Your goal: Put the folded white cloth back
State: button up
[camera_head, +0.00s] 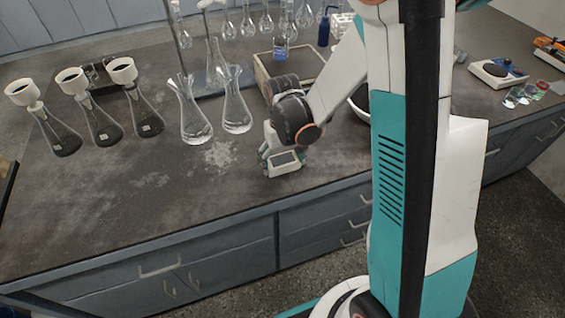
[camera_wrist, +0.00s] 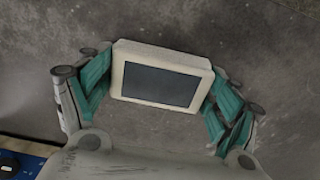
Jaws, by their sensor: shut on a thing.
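My gripper (camera_head: 279,150) is over the dark bench near its front edge. In the wrist view its teal fingers (camera_wrist: 160,88) are shut on the two short sides of a small white block (camera_wrist: 120,70) with a dark rectangular face. The block also shows in the head view (camera_head: 285,168), low at the bench top; I cannot tell whether it touches the bench. It looks hard-edged, like a small device with a screen. I cannot make out a folded white cloth in either view.
Flasks with dark contents and white funnels (camera_head: 122,70) stand at the left. Two clear flasks (camera_head: 235,108) stand left of my gripper, and a wooden tray (camera_head: 262,72) lies behind it. A white balance (camera_head: 497,72) is at the right. The front-left bench top (camera_head: 120,200) is clear.

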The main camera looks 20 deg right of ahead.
jog(key=shift+f, duration=0.15)
jog(key=o, duration=1.1)
jog(key=shift+c, duration=0.2)
